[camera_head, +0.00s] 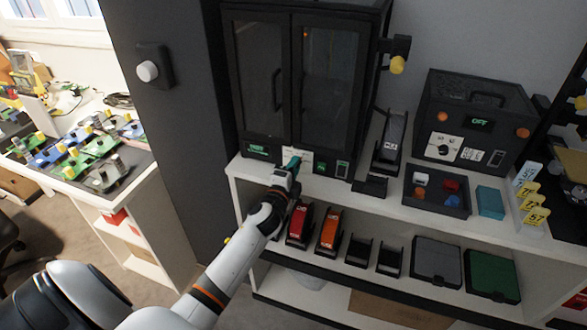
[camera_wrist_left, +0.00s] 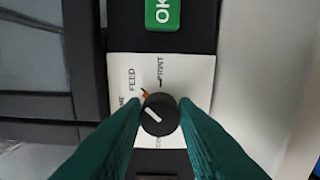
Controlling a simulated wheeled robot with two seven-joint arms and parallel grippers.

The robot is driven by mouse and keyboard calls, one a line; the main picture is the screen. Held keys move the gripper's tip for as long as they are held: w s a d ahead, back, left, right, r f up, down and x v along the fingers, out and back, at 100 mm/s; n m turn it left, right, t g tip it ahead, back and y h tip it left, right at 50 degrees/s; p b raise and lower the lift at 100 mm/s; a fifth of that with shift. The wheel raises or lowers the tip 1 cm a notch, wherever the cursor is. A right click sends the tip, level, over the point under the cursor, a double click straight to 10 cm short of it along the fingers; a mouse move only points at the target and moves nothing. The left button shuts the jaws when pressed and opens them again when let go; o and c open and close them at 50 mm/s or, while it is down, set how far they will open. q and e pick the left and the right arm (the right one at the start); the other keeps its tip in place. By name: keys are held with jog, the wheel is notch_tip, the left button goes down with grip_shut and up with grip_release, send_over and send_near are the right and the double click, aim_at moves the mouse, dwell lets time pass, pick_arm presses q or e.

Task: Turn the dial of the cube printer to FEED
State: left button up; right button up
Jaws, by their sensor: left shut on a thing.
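The cube printer (camera_head: 306,95) is a tall black cabinet with two glass doors on the white shelf. Its white dial panel is low on the front. My left gripper (camera_head: 293,163) reaches this panel. In the left wrist view, the dial (camera_wrist_left: 157,121) is a round black knob with a white pointer line, between my green fingertips, which are shut on it. The pointer runs diagonally, up-left to down-right in that view. FEED and PRINT read sideways above the knob, with an orange mark between knob and FEED. Other labels are partly hidden by the fingers. My right gripper is out of view.
A table with boards (camera_head: 85,160) is left.

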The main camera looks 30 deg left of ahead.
pick_arm(q)
jog(key=shift+f, duration=0.1)
dwell(0.4)
jog(key=o, duration=1)
jog(key=shift+s, duration=0.15)
jog(key=b+v, duration=0.1)
jog(key=v, duration=1)
jog(key=shift+s+d+b, duration=0.2)
jog(key=shift+s+b, duration=0.2)
